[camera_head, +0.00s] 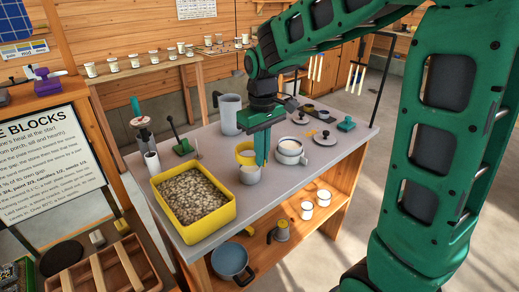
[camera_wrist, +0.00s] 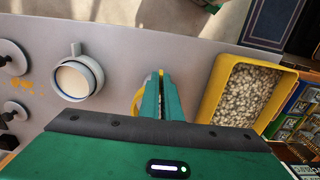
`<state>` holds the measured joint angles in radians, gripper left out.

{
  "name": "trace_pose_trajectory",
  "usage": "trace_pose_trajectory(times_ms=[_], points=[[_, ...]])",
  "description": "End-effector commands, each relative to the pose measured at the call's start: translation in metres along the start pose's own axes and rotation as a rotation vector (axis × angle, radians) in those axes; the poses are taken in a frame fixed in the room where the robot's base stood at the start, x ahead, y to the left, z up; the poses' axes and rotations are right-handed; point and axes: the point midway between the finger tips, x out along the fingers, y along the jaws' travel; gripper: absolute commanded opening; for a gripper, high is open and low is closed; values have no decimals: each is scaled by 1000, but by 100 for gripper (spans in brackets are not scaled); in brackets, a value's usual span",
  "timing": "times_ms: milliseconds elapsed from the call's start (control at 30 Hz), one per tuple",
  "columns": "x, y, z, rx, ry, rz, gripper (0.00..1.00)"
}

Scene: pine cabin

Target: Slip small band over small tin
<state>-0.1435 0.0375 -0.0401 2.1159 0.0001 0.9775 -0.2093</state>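The small band (camera_head: 245,157) is a yellow ring at the left side of my gripper (camera_head: 264,162). In the wrist view the band (camera_wrist: 139,101) curves out beside my gripper fingers (camera_wrist: 166,82), which are close together with part of the yellow wall between them, so they look shut on it. The small tin (camera_head: 250,175) is a pale grey cup just below the band in the head view. Its rim is largely hidden by the band and fingers. I cannot tell whether the band is just above the tin or partly around it.
A yellow bin of pale pellets (camera_head: 195,200) stands at the front left. A pot with cream contents (camera_head: 290,153) stands right of my gripper, with lids (camera_head: 325,138) beyond it. A grey jug (camera_head: 230,113) stands behind. The grey tabletop (camera_head: 285,180) is clear in front of the pot.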

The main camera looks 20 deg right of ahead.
Motion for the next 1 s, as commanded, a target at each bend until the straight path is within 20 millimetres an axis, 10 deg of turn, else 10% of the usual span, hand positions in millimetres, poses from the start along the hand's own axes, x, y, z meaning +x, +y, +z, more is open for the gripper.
trace_pose_trajectory(times_ms=[1000], points=[[22,-2,0,-2,1,0,0]])
